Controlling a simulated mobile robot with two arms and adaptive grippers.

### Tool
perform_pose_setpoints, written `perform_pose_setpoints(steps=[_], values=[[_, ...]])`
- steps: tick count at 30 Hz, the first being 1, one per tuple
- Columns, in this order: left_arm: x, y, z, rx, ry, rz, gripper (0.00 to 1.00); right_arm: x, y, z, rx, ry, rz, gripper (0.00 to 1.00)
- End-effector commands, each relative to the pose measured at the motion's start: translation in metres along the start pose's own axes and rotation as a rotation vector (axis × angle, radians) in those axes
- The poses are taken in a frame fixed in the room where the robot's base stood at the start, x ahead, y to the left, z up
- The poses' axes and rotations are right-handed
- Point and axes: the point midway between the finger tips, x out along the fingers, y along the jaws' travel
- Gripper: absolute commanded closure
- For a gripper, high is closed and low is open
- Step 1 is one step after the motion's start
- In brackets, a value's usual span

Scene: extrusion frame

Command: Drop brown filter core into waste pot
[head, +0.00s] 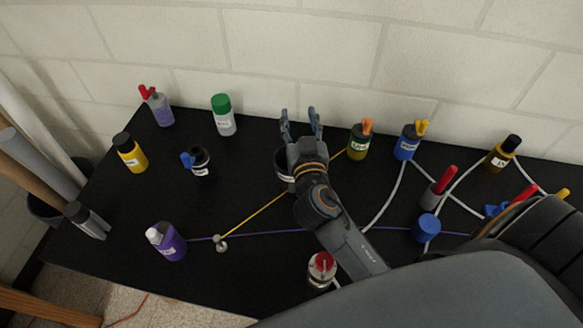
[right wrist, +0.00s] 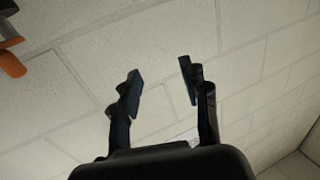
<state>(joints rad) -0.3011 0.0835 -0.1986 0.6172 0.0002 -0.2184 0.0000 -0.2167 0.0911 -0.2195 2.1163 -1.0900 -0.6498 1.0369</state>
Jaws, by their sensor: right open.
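My right gripper (head: 300,120) is open, fingers pointing towards the wall above the black table. In the right wrist view its two fingers (right wrist: 162,72) are apart with only wall between them. A dark round container with a pale label (head: 284,176) stands on the table, partly hidden behind my right wrist; I cannot tell whether it is the waste pot. I cannot make out a brown filter core in either view. My left gripper is not in view.
The black table (head: 130,245) holds a purple bottle (head: 166,241), a yellow bottle (head: 130,153), a green-capped bottle (head: 223,115), a blue bottle (head: 407,142) and a red-capped jar (head: 321,270). Cords cross the middle and right. A block wall (head: 300,50) stands behind.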

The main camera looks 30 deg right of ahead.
Motion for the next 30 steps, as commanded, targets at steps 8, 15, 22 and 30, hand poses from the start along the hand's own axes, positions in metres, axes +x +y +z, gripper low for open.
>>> perform_pose_setpoints(steps=[8, 15, 22, 30], values=[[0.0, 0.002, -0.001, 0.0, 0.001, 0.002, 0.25, -0.035, 0.0, 0.001, 0.003, -0.005, 0.001, 0.55], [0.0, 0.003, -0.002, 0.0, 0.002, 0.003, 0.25, -0.083, 0.0, 0.002, 0.0, -0.006, 0.001, 0.55], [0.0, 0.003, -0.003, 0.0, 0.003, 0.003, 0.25, -0.112, 0.0, 0.001, -0.001, -0.002, 0.0, 0.55], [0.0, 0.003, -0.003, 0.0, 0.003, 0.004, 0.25, -0.12, 0.0, 0.0, 0.001, 0.001, -0.001, 0.55]])
